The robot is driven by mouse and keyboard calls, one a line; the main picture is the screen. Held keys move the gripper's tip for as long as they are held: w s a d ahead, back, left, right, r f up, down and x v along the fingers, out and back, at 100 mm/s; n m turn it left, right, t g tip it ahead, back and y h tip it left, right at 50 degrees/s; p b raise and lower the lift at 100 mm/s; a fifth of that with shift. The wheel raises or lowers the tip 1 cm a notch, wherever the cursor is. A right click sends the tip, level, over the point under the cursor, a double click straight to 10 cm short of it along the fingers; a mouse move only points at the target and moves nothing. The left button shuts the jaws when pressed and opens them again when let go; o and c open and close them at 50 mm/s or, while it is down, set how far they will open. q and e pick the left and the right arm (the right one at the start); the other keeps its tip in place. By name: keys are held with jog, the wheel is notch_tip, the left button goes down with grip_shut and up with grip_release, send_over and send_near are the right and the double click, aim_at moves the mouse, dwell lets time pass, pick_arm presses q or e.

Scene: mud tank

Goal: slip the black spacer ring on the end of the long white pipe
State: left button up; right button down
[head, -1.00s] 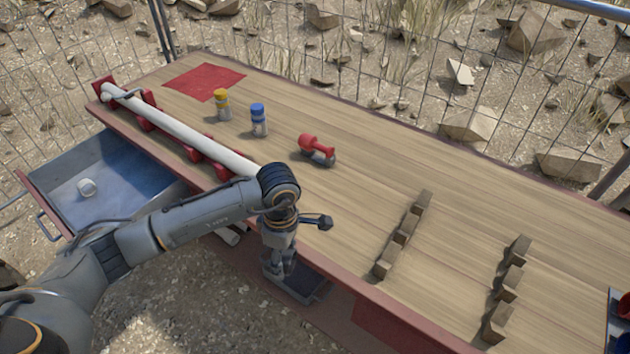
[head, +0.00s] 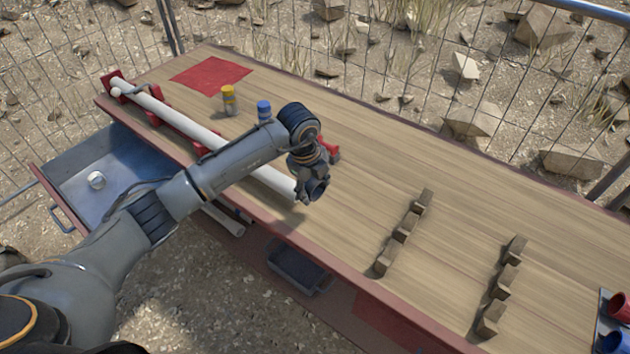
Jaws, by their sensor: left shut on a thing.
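The long white pipe (head: 180,124) lies in red holders along the near left edge of the bench. Its far left end is at the first red holder and its right end reaches my left gripper (head: 309,194). My left gripper is shut on a dark round piece, the black spacer ring (head: 319,188), just at the right end of the pipe. The fingers hide much of the ring, and I cannot tell whether it is around the pipe or only beside its end. My right gripper is not in view.
A yellow-capped bottle (head: 229,101), a blue-capped bottle (head: 264,108) and a partly hidden red tool (head: 333,151) stand behind my arm. Wooden blocks (head: 402,232) stand to the right. A dark tray (head: 297,268) hangs below the bench edge. An open metal drawer (head: 75,185) is at left.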

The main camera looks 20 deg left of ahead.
aim_at(280, 179)
pick_arm(q)
jog(key=shift+w+r+n, duration=0.1)
jog(key=shift+w+n, duration=0.2)
jog(key=shift+n, duration=0.4)
jog(key=f+b, duration=0.2)
jog(key=f, duration=0.1)
jog(key=f+b, duration=0.1)
jog(key=f, duration=0.1)
jog(key=shift+w+a+b, duration=0.1)
jog(key=shift+a+b, duration=0.25)
jog(key=shift+b, duration=0.05)
jog(key=shift+w+a+f+b, duration=0.1)
jog(key=shift+a+f+b, duration=0.1)
jog(key=shift+f+b, duration=0.2)
jog(key=shift+w+a+f+b, duration=0.15)
jog(key=shift+f+b, duration=0.15)
jog(key=shift+f, duration=0.2)
jog(key=shift+s, duration=0.1)
jog(key=shift+a, duration=0.2)
